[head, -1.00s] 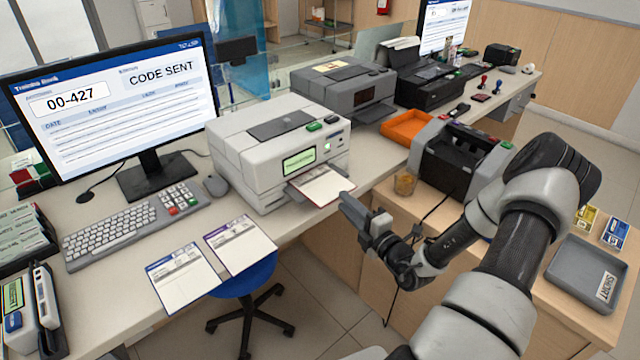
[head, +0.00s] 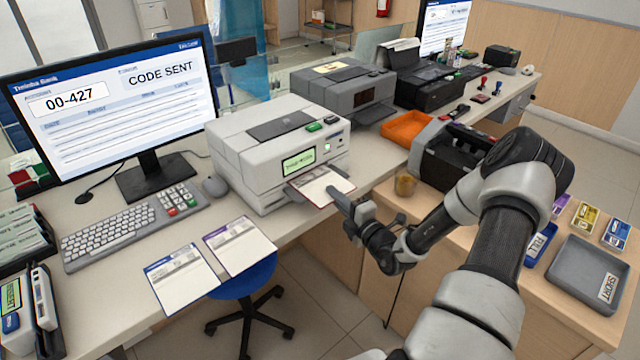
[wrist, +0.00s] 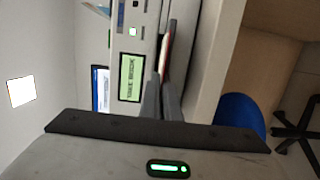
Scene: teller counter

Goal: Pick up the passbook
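An open passbook (head: 322,186) sticks out of the front slot of the white passbook printer (head: 270,150), pages facing up. In the wrist view the passbook (wrist: 167,50) shows nearly edge-on, with a thin red edge. My gripper (head: 338,198) is at the passbook's outer near edge, level with the slot. In the wrist view my gripper (wrist: 162,102) has its two fingers a little apart, with the passbook's edge lined up near the gap. I cannot tell whether the fingers touch it. The printer's green display (wrist: 130,77) is lit.
Two more booklets or slips (head: 183,279) (head: 240,246) lie at the counter's front edge, left of the printer. A keyboard (head: 110,235) and monitor (head: 110,110) stand further left. A blue stool (head: 243,280) stands below.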

